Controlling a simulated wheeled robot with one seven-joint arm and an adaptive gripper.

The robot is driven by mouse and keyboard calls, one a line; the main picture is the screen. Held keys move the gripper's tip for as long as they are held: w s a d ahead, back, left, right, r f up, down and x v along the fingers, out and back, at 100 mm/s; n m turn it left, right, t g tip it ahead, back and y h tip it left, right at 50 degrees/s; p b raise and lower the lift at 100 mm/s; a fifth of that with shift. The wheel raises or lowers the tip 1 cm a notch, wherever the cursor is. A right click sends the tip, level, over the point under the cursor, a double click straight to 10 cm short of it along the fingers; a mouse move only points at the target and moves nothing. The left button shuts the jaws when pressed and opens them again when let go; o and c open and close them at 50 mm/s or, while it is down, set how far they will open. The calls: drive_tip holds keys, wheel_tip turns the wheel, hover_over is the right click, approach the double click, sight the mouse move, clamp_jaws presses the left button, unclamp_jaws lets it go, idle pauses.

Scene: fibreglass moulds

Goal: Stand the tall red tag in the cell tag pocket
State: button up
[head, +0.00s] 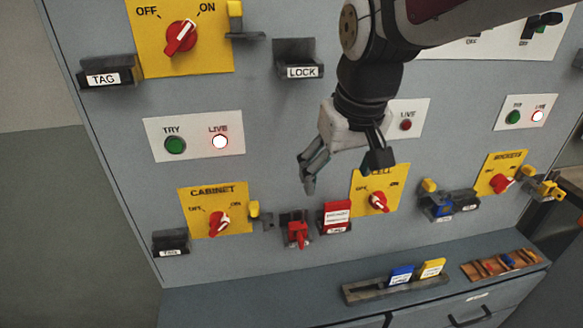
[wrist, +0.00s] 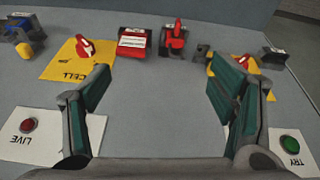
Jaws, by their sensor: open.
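The tall red tag (head: 337,213) with white print stands upright in a small labelled pocket (head: 338,230) just left of the yellow CELL plate (head: 370,180). It also shows in the wrist view (wrist: 132,44), where the picture is upside down and the pocket label (wrist: 133,31) is too small to read surely. My gripper (head: 343,170) is open in front of the panel, above the tag and apart from it. In the wrist view nothing lies between its fingers (wrist: 160,90).
A red padlock (head: 297,234) sits in a holder left of the tag. A blue lock (head: 440,210) is right of the CELL plate. On the ledge below, a dark rack (head: 360,292) holds a blue tag (head: 401,275) and a yellow tag (head: 432,268). A brown tray (head: 480,273) stands beside it.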

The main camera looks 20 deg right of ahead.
drive_tip(key=s+a+r+n+t, duration=0.1)
drive_tip(key=s+a, duration=0.3)
drive_tip(key=s, duration=0.5)
drive_tip(key=shift+s+a+r+t+y, duration=0.2)
drive_tip(key=shift+s+t+y, duration=0.1)
drive_tip(key=shift+s+y, duration=0.1)
